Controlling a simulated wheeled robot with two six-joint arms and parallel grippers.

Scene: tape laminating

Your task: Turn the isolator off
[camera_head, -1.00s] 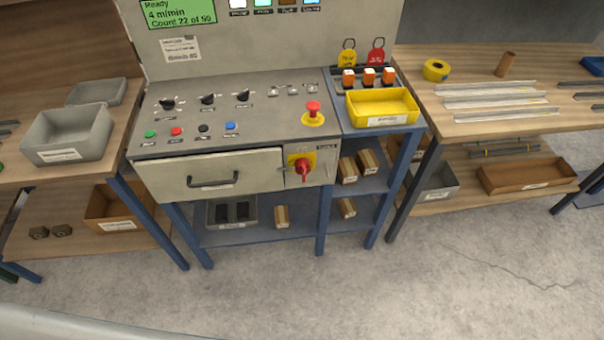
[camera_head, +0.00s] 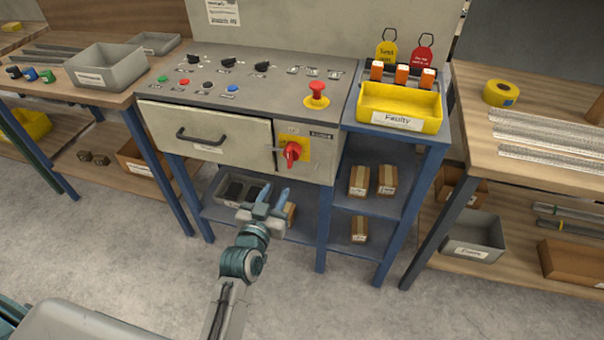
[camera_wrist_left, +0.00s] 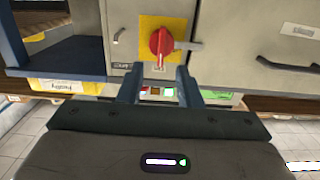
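The isolator is a red rotary handle (camera_head: 291,153) on a yellow plate (camera_head: 304,145), on the front panel of the grey control desk, right of the drawer. In the left wrist view the red handle (camera_wrist_left: 161,42) sits on its yellow plate (camera_wrist_left: 177,27), just beyond my fingers. My left gripper (camera_head: 268,196) is below and in front of the isolator, its two fingers apart with nothing between them. It also shows in the left wrist view (camera_wrist_left: 160,84), open and apart from the handle. My right gripper is not in view.
A red emergency stop button (camera_head: 317,93) stands on the desk top. A drawer (camera_head: 222,140) with a dark handle is left of the isolator. A yellow Faulty bin (camera_head: 400,107) sits right. Blue shelves (camera_head: 372,190) hold small boxes. The floor in front is clear.

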